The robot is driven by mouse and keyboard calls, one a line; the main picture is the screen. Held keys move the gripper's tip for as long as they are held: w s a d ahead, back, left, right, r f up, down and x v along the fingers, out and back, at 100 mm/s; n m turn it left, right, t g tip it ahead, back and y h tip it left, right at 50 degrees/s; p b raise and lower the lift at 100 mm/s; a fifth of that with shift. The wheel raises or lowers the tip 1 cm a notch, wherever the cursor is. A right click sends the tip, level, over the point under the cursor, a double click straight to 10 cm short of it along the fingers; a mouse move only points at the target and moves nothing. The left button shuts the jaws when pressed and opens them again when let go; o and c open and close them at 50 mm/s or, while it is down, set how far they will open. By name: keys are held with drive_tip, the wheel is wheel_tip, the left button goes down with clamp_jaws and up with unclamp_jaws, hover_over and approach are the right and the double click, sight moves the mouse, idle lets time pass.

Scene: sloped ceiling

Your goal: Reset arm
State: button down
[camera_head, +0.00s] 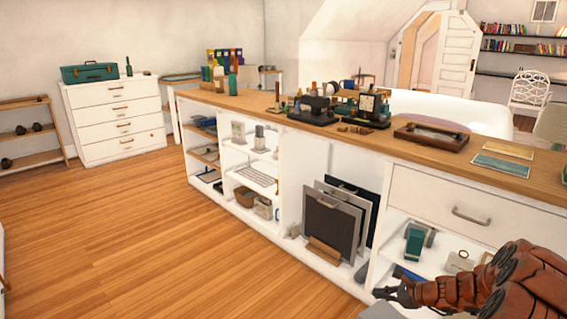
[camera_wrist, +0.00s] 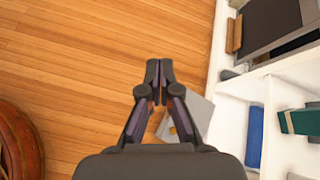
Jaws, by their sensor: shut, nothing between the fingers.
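My gripper (camera_head: 383,293) shows at the lower right in the head view, at the end of my reddish-brown arm. It is in front of the open lower shelves of the long white counter (camera_head: 291,187). In the wrist view my gripper (camera_wrist: 158,72) points up the picture, with its dark fingertips together and nothing between them. Wooden floor (camera_wrist: 75,65) lies beyond and to the left of the fingers. The counter's white edge (camera_wrist: 216,62) is to the right, apart from the fingertips.
On the counter's shelves are dark framed panels (camera_head: 328,226), a teal item (camera_head: 414,243) and a blue item (camera_wrist: 254,135). Tools and a wooden-framed case (camera_head: 432,136) stand on top. A white drawer unit (camera_head: 115,118) stands far left. The floor (camera_head: 150,240) left of the counter is clear.

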drive_tip(key=s+a+r+n+g+y+p, duration=0.1)
drive_tip(key=s+a+r+n+g+p, duration=0.15)
drive_tip(key=a+r, duration=0.45)
drive_tip(key=s+a+r+n+g+y+p, duration=0.1)
drive_tip(key=s+a+r+n+p, duration=0.3)
drive_tip(key=r, duration=0.6)
drive_tip(key=s+a+r+n+g+h+p, duration=0.2)
drive_tip(key=s+a+r+n+g+p, duration=0.25)
drive_tip(key=s+a+r+n, duration=0.6)
drive_tip(key=s+d+r+n+h+p, duration=0.2)
drive_tip(key=s+d+r+h+p, duration=0.2)
drive_tip(key=s+r, duration=0.6)
drive_tip(key=s+d+r+n+g+h+p, duration=0.1)
drive_tip(key=s+d+r+n+h+p, duration=0.2)
drive_tip(key=s+r+p, duration=0.6)
drive_tip(key=s+d+r+h, duration=0.1)
drive_tip(key=s+d, duration=0.1)
drive_tip(key=s, duration=0.7)
drive_tip(key=shift+s+n+p, duration=0.25)
drive_tip(key=shift+n+p, duration=0.05)
drive_tip(key=shift+a, duration=0.1)
